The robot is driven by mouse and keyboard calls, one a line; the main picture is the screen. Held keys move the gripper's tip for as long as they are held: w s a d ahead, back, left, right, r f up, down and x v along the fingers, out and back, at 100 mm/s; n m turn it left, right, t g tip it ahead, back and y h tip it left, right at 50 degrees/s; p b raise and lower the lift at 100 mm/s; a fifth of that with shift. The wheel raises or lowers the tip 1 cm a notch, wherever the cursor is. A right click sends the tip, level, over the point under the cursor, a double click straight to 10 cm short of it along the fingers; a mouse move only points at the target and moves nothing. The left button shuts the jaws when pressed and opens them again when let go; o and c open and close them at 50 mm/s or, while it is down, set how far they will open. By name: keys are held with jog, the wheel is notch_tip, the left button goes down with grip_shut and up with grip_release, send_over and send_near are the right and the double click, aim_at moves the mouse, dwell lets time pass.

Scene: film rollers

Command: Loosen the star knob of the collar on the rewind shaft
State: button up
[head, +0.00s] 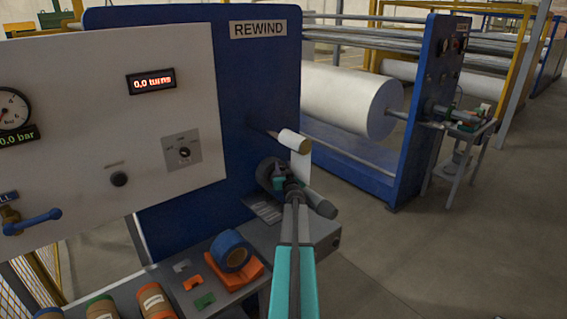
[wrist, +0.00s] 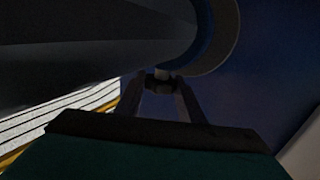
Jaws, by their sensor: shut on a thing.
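The rewind shaft (head: 321,206) is a grey cylinder sticking out of the blue REWIND frame. It fills the upper left of the wrist view (wrist: 85,50). The collar (head: 266,172) is a dark round part at the shaft's frame end, partly hidden by my wrist. In the wrist view a round, blue-edged part (wrist: 218,35) stands at the shaft's end. My gripper (wrist: 159,86) is below the shaft, its two fingers shut on the small dark star knob (wrist: 158,80). A short pale stem shows above the knob. The knob's lobes are too dark to make out, and my gripper hides it in the head view.
A small white roll (head: 292,140) on a spindle sits just above the collar. A display (head: 152,81) reads "0.0 turns". A grey bench (head: 322,240) below carries a blue tape roll (head: 231,251) on an orange stand. Open floor lies to the right.

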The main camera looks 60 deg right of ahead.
jog(key=shift+s+r+p, duration=0.1)
jog(key=shift+s+p, duration=0.05)
jog(key=shift+p, duration=0.4)
jog(key=o, duration=1)
jog(key=shift+o, duration=0.2)
jog(key=shift+a, duration=0.1)
jog(key=b+v, duration=0.3)
jog(key=v, duration=1)
jog(key=shift+s, duration=0.35)
